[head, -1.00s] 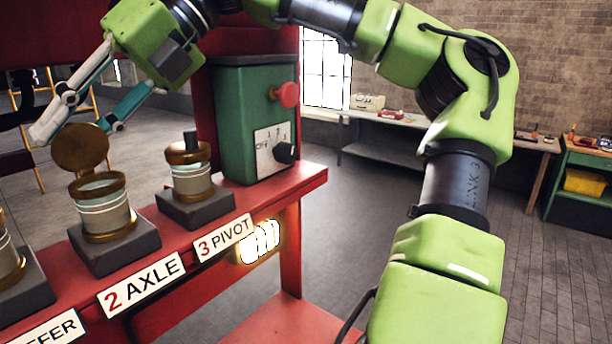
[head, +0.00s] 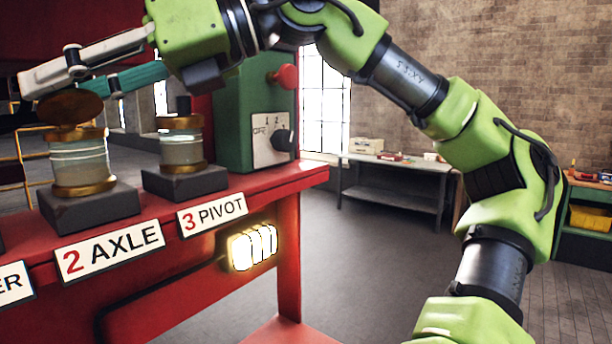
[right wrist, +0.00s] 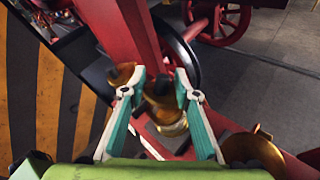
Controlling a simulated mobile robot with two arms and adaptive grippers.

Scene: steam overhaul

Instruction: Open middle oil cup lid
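The middle oil cup (head: 79,163), a brass-rimmed glass cup behind the "2 AXLE" label, stands upright on a dark block. Its round brass lid (head: 70,107) is raised and tilted above the rim, clear of its closed position. My right gripper (head: 66,88) reaches in from the right, just above and beside this lid. Its white and teal fingers are apart and hold nothing visible. In the right wrist view the open fingers (right wrist: 158,93) have a brass fitting (right wrist: 165,108) beyond and between them; which cup it belongs to is unclear. My left gripper is out of view.
The pivot cup (head: 181,145) has its brass lid down, with a dark knob on top. A green control box (head: 240,120) with a red button stands right of it. The red bench (head: 255,182) carries the cups. A shelf table (head: 395,172) stands far behind; open floor lies between.

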